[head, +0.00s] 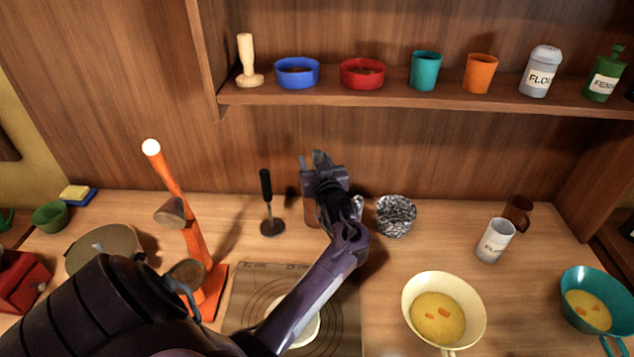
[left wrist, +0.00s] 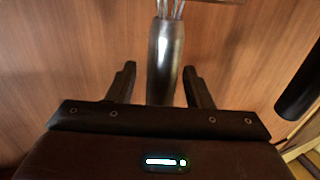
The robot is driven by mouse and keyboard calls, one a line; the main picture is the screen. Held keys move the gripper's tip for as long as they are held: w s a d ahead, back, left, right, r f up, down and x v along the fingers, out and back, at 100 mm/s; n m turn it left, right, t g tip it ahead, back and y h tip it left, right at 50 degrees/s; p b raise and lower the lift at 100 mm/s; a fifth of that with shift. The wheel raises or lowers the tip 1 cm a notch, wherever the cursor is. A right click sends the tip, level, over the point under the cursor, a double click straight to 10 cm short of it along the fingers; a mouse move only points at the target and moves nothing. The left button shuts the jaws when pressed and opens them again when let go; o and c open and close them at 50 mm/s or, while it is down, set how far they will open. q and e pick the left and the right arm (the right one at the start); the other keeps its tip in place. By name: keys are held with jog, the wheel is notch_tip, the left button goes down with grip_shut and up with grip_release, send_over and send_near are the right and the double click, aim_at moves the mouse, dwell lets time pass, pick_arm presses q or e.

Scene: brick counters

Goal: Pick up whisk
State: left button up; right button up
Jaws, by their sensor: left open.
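The whisk (left wrist: 165,55) shows in the left wrist view as a shiny metal handle with thin wires at its top edge. Its handle stands between the two fingers of my left gripper (left wrist: 160,88). The fingers are open, with a visible gap on each side of the handle. In the head view, my left gripper (head: 325,165) is at the back of the counter, near the wooden wall. There my gripper and arm hide the whisk, and I cannot make it out. My right gripper is in neither view.
A black-handled tool (head: 266,200) stands just left of my gripper; a speckled cup (head: 396,216) is to its right. An orange stand (head: 195,240) is near my arm. A shelf (head: 420,98) with bowls and cups runs above. A cream pan (head: 477,312) sits front right.

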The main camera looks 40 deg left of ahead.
pick_arm(q)
jog(key=shift+d, duration=0.1)
jog(key=shift+c, duration=0.5)
grip_shut()
jog(key=shift+r, duration=0.1)
